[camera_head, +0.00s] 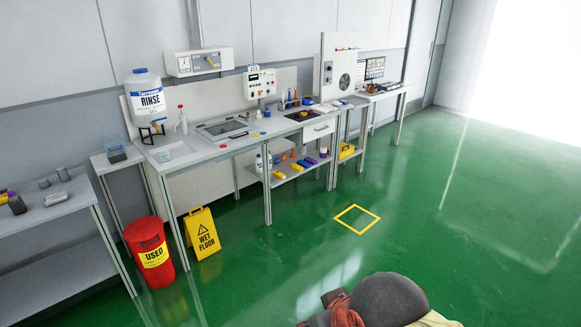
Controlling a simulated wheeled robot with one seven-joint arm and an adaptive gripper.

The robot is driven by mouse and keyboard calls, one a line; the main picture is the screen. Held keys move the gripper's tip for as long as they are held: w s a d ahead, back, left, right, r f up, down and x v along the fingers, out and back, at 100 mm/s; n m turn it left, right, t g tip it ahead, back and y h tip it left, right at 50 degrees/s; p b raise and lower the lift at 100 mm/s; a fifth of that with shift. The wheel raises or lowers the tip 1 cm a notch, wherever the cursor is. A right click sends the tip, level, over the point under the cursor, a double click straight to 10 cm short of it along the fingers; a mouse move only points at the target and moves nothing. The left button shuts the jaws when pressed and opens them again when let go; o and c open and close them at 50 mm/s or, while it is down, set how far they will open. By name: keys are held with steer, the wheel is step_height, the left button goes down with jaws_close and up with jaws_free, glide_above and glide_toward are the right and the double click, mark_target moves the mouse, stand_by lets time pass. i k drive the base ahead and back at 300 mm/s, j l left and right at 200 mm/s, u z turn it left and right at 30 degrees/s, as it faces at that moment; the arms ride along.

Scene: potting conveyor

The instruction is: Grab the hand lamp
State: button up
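I cannot pick out the hand lamp for certain at this distance. A small yellow and dark item (346,151) sits on the lower shelf under the right part of the long bench; I cannot tell what it is. My gripper is not in view.
A long workbench (205,150) runs along the wall, with a rinse jug (148,100) on it. A red used bin (150,255) and a wet floor sign (202,234) stand in front. A dark rounded object (390,297) is at the bottom edge. Green floor is clear at right.

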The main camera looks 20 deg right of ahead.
mark_target(280, 176)
steer(key=i+l, duration=0.25)
steer(key=i, duration=0.2)
steer(key=i+l+z, duration=0.15)
steer(key=i, duration=0.25)
steer(key=i+l, duration=0.3)
steer(key=i, duration=0.15)
steer(key=i+l+z, duration=0.1)
steer(key=i, duration=0.35)
steer(key=i+l+z, duration=0.1)
steer(key=i+l, duration=0.2)
steer(key=i, duration=0.15)
steer(key=i+z, duration=0.2)
steer(key=i, duration=0.3)
steer(key=i+j+z, duration=0.15)
steer(key=i, duration=0.3)
steer(key=i+j+z, duration=0.2)
steer(key=i, duration=0.3)
steer(key=i+j+z, duration=0.15)
steer(key=i, duration=0.3)
steer(key=j, duration=0.1)
